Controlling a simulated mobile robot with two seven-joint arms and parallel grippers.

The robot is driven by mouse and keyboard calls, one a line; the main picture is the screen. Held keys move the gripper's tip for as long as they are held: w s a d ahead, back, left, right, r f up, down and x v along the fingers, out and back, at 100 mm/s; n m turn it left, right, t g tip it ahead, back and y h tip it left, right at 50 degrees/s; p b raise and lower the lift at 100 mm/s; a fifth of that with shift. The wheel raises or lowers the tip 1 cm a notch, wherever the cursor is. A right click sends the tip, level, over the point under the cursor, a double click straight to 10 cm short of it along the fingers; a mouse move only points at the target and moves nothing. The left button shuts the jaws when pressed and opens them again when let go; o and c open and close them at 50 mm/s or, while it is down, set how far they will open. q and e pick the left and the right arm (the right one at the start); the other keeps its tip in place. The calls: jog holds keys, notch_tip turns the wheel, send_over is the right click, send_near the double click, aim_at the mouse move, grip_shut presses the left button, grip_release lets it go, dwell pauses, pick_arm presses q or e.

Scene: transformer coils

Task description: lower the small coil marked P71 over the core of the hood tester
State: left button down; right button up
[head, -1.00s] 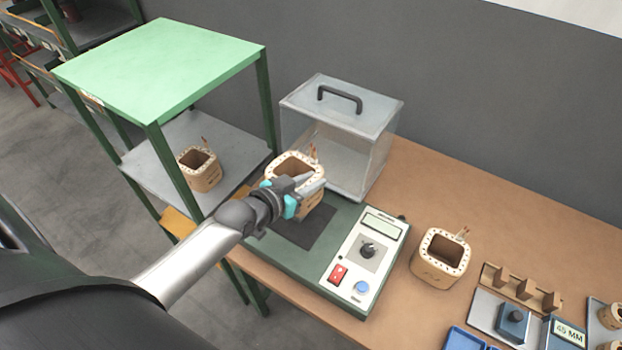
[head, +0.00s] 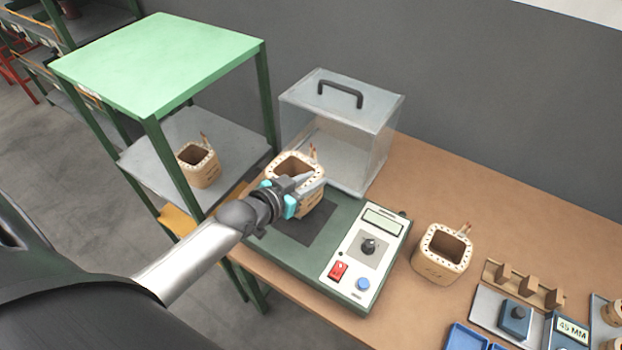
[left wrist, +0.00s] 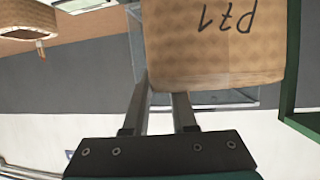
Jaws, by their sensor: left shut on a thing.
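The small coil marked P71 (head: 296,165) is a tan, square-walled coil with a pale dotted rim. My left gripper (head: 306,187) is shut on its near wall. In the left wrist view the coil (left wrist: 215,55) shows its P71 mark upside down in the picture, with the fingers (left wrist: 160,108) reaching its wall. In the head view the coil appears over the back part of the hood tester (head: 270,250), a green base with a dark square plate (head: 312,238) and a control panel (head: 360,250). I see no core; the coil and gripper cover that area. My right gripper is not in view.
The tester's clear hood (head: 345,125) with a dark handle stands just behind the coil. A similar coil (head: 442,255) stands right of the tester, another (head: 199,165) on the green rack's shelf (head: 150,165). Trays and a wooden holder (head: 520,285) are at the lower right.

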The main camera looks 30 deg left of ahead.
aim_at(311, 200)
pick_arm(q)
jog(key=shift+f+b, duration=0.55)
jog(key=shift+f, duration=0.25)
jog(key=shift+w, duration=0.1)
jog(key=shift+f, duration=0.2)
dwell(0.5)
jog(key=shift+f+b, duration=1.05)
jog(key=shift+f, duration=0.5)
jog(key=shift+f, duration=0.15)
jog(key=shift+f+b, duration=0.6)
jog(key=shift+f, duration=0.25)
jog(key=c, duration=0.6)
grip_release()
jog(key=shift+c, duration=0.2)
